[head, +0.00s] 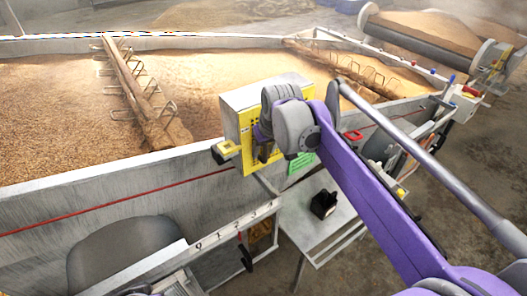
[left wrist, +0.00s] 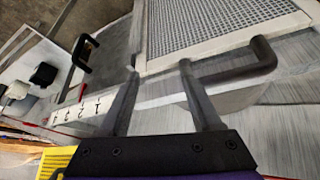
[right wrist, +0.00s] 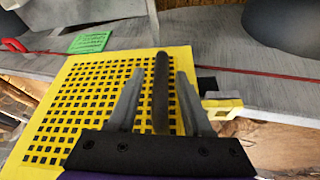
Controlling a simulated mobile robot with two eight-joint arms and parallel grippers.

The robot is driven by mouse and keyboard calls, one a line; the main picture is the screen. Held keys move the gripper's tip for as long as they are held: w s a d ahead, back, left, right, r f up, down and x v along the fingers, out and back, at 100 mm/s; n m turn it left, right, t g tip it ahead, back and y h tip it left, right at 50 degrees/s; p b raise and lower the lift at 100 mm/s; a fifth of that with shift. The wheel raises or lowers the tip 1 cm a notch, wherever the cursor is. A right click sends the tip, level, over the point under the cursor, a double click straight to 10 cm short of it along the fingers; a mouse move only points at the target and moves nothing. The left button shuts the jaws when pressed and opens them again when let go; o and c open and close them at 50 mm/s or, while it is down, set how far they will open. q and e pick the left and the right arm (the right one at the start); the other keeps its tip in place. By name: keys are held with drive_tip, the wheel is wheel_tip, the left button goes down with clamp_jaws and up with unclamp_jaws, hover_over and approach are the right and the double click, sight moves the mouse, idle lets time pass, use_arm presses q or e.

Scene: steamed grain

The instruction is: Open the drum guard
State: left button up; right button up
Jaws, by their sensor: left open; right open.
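The drum guard is a yellow perforated panel (right wrist: 75,105) in the right wrist view; in the head view its yellow face (head: 246,122) is on the front of a grey box, partly hidden by my right arm. A dark bar handle (right wrist: 160,95) stands out from it. My right gripper (right wrist: 157,74) is open, with one finger on each side of the handle and visible gaps between; it also shows in the head view (head: 263,152). My left gripper (left wrist: 158,66) is open and empty in the left wrist view, near a grey mesh panel (left wrist: 215,25) with a black handle (left wrist: 240,66).
A yellow latch block (right wrist: 222,106) sits beside the guard. A long metal trough wall (head: 120,190) and grain bed (head: 50,105) lie behind. A small table (head: 300,222) holds a black object (head: 324,204). A numbered rail (head: 225,235) runs in front.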

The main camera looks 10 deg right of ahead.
drive_tip(key=shift+w+f, duration=0.2)
drive_tip(key=shift+f, duration=0.3)
clamp_jaws()
idle(1.2)
